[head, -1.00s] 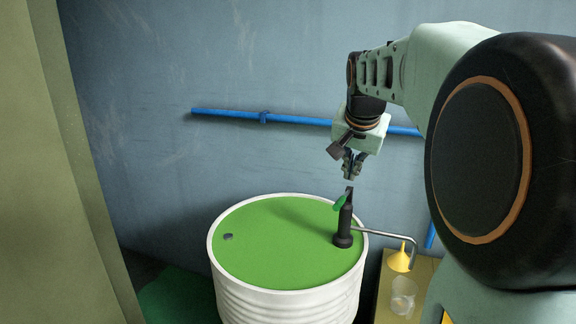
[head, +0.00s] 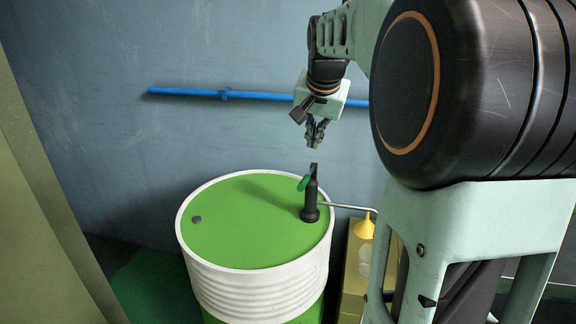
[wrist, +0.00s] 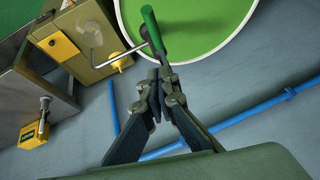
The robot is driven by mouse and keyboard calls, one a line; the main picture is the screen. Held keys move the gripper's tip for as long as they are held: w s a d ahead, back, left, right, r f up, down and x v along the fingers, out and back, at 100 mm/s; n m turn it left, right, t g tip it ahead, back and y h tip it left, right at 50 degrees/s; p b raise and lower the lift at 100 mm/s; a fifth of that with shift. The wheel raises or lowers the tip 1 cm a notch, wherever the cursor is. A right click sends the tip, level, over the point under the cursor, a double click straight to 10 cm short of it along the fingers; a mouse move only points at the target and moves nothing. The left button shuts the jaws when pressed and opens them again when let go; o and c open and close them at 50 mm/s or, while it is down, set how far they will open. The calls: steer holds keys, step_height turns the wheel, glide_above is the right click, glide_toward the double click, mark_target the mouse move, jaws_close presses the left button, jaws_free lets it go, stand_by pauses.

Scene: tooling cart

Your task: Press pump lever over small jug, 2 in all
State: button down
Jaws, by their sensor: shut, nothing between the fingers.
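The black hand pump (head: 311,203) stands upright on the green drum top near its right edge. Its lever has a green grip (head: 304,182), which also shows at the top of the wrist view (wrist: 152,28). A bent grey spout (head: 347,207) runs right from the pump to above a yellow funnel (head: 365,227). The clear small jug (head: 364,262) is below the funnel, partly hidden. My gripper (head: 316,145) is shut and empty, pointing down just above the pump top. In the wrist view its fingertips (wrist: 161,76) are close to the lever and appear apart from it.
The white-rimmed drum (head: 187,240) fills the middle. A yellowish cart (head: 352,280) stands at its right. A blue pipe (head: 185,92) runs along the wall behind. A yellow-labelled object (wrist: 28,137) lies at lower left in the wrist view. Space above the drum's left is clear.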

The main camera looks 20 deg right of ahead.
glide_above(305, 179)
steer(key=s, duration=0.1)
step_height(305, 179, down, 7)
step_height(305, 179, down, 3)
steer(key=shift+s+r+p, duration=0.1)
steer(key=shift+s+p, duration=0.05)
steer(key=shift+p, duration=0.4)
steer(key=shift+a+f, duration=0.1)
steer(key=shift+f, duration=0.45)
steer(key=shift+f, duration=0.1)
